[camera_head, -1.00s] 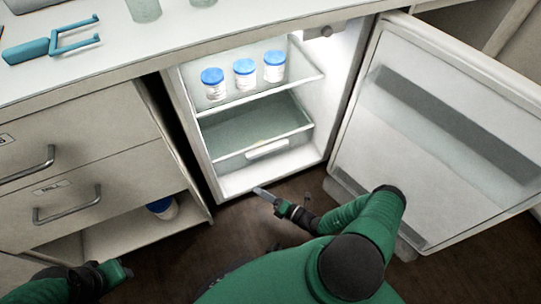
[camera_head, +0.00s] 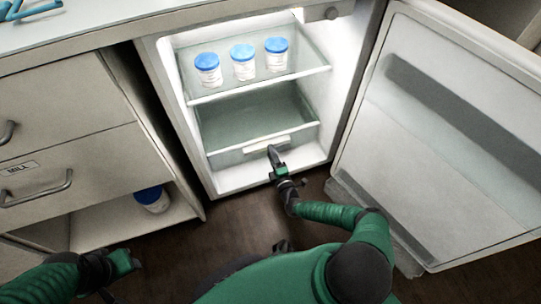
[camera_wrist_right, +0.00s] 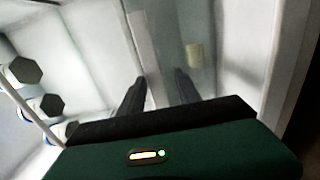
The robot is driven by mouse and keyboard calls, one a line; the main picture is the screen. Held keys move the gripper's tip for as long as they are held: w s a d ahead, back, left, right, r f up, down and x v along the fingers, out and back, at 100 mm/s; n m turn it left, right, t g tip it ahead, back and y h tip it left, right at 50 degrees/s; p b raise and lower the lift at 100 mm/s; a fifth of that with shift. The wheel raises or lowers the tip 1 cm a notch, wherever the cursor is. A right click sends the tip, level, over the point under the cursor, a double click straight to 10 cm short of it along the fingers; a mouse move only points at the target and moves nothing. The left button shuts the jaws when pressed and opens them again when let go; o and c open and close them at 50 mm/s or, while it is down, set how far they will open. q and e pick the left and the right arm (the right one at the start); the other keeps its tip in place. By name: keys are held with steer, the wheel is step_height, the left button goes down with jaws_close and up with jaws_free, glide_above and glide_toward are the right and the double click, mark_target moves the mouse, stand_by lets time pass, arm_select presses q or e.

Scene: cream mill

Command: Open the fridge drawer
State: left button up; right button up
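The fridge drawer (camera_head: 222,157) is a clear bin with a pale handle (camera_head: 254,148) on its front, low in the open fridge. It sits in the fridge under the glass shelf. My right gripper (camera_head: 273,152) is at the handle, with its fingers upright in front of it. In the right wrist view the two dark fingers (camera_wrist_right: 160,88) are apart, and a pale strip that looks like the handle (camera_wrist_right: 143,45) runs close to the left finger. I cannot tell whether they touch. My left gripper (camera_head: 128,262) is low at the left, its fingers unclear.
The fridge door (camera_head: 430,140) stands open at the right. Blue-lidded jars (camera_head: 243,63) stand on the shelf above the drawer. A cabinet with drawers (camera_head: 65,150) is at the left, with another blue-lidded jar (camera_head: 151,199) in its lower opening. Dark floor (camera_head: 235,225) lies before the fridge.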

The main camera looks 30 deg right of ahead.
steer(key=shift+w+a+r, duration=0.1)
steer(key=shift+w+r, duration=0.1)
steer(key=shift+w, duration=0.25)
steer(key=shift+w+a+r, duration=0.1)
steer(key=shift+w+r, duration=0.1)
steer(key=shift+w, duration=0.2)
steer(key=shift+d+f, duration=0.15)
steer(key=shift+c, duration=1.4)
steer(key=c, duration=0.5)
jaws_close()
steer(key=shift+s+a+f, duration=0.1)
steer(key=shift+a+f, duration=0.05)
steer(key=shift+a, duration=0.05)
